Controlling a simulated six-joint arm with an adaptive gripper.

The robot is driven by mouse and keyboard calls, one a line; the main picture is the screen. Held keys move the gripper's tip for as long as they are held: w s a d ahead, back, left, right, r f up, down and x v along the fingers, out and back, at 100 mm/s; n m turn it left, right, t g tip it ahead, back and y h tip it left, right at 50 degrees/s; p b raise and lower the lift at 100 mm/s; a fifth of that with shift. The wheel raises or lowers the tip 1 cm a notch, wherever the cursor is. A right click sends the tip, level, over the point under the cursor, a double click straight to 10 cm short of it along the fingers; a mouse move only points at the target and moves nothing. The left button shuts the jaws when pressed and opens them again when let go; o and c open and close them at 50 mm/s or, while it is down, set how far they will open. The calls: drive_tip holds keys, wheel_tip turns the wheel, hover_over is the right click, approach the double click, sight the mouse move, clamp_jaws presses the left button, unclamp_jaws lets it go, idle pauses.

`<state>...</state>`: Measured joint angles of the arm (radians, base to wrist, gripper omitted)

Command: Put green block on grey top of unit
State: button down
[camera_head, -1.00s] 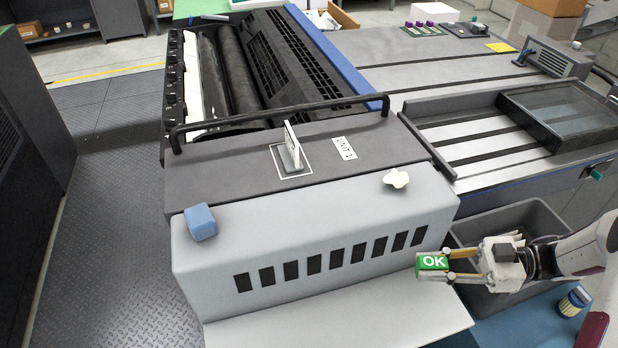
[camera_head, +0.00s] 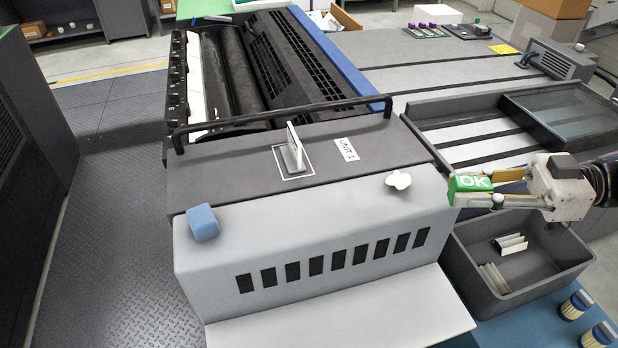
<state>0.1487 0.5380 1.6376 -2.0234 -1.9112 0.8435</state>
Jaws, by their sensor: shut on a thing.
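The green block (camera_head: 470,184), marked "OK" in white, is between the fingertips of my gripper (camera_head: 474,191). My gripper is shut on it and holds it raised, just right of the unit's right end, above the grey bin's back left part. The unit (camera_head: 310,262) has a light grey front cover with a row of dark slots. Its dark grey top (camera_head: 235,172) carries a "UNIT 1" label (camera_head: 346,149) and a grey and white upright piece (camera_head: 293,152) inside a white outlined square.
A blue block (camera_head: 202,223) and a white knob (camera_head: 398,180) sit on the front cover's upper edge. A black rail (camera_head: 280,112) runs behind the grey top. A grey bin (camera_head: 490,300) holding pale pieces stands at right. The top's left part is clear.

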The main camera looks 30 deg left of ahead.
drive_tip(key=w+a+r+m+t+y, duration=0.1)
drive_tip(key=w+a+m+t, duration=0.15)
drive_tip(key=a, duration=1.15)
drive_tip(key=m+t, duration=0.2)
drive_tip(key=t, duration=0.2)
hover_over(326, 195)
drive_tip(key=shift+g, duration=0.25)
drive_tip(key=shift+f, duration=2.55)
drive_tip(key=shift+f, duration=3.15)
drive_tip(key=shift+s+f, duration=0.1)
drive_tip(key=shift+f, duration=1.75)
drive_tip(key=shift+f, duration=0.2)
